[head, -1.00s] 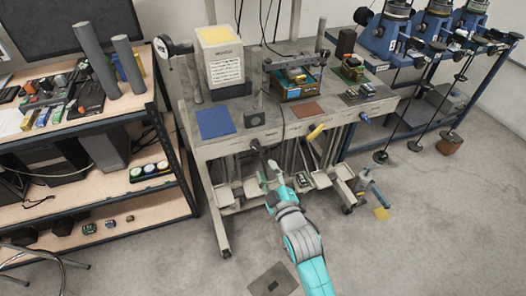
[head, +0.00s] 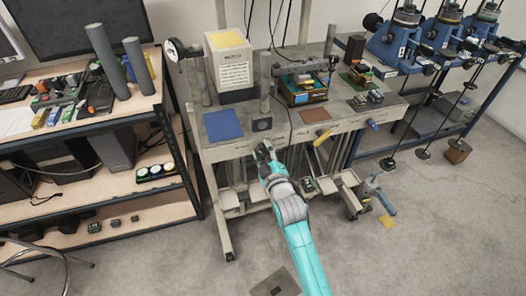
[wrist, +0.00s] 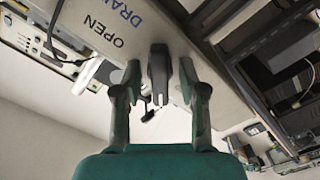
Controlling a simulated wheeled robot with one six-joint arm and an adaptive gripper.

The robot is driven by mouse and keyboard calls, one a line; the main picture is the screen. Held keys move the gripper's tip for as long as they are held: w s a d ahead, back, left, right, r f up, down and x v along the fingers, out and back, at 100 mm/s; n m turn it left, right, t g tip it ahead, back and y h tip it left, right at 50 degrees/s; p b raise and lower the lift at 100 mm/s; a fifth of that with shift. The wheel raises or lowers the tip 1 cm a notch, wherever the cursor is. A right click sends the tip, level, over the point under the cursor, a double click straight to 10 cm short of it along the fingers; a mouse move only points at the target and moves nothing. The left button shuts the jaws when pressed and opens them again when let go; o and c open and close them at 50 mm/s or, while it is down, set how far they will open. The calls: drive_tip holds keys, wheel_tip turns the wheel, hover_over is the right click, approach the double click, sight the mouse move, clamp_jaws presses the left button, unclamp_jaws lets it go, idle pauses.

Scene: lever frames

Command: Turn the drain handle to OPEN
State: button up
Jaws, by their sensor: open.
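In the wrist view, a dark handle (wrist: 158,66) sticks out from a pale panel (wrist: 165,28) and lies between the two fingers of my gripper (wrist: 159,78). My fingers are open, one on each side of it; I cannot tell whether either touches it. The words OPEN (wrist: 105,33) and DRAIN (wrist: 130,12) show tilted on the panel, left of the handle. In the head view, my gripper (head: 264,150) is at the bench's front panel (head: 232,152), left of the yellow handle. The dark handle is mostly hidden there by my gripper.
A yellow handle (head: 321,136) and a blue handle (head: 372,125) stick out from the same front panel, to the right. A shelf unit (head: 180,150) stands at the left, and blue machines (head: 395,42) at the back right.

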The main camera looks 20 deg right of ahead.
clamp_jaws()
drive_tip(key=shift+m, duration=0.4)
drive_tip(key=m, duration=0.3)
drive_tip(key=shift+m, duration=0.4)
drive_tip(key=m, duration=0.4)
drive_tip(key=shift+d, duration=0.15)
drive_tip(key=m, duration=0.5)
drive_tip(key=shift+d, duration=0.1)
drive_tip(key=m, duration=0.4)
drive_tip(key=shift+m, duration=0.3)
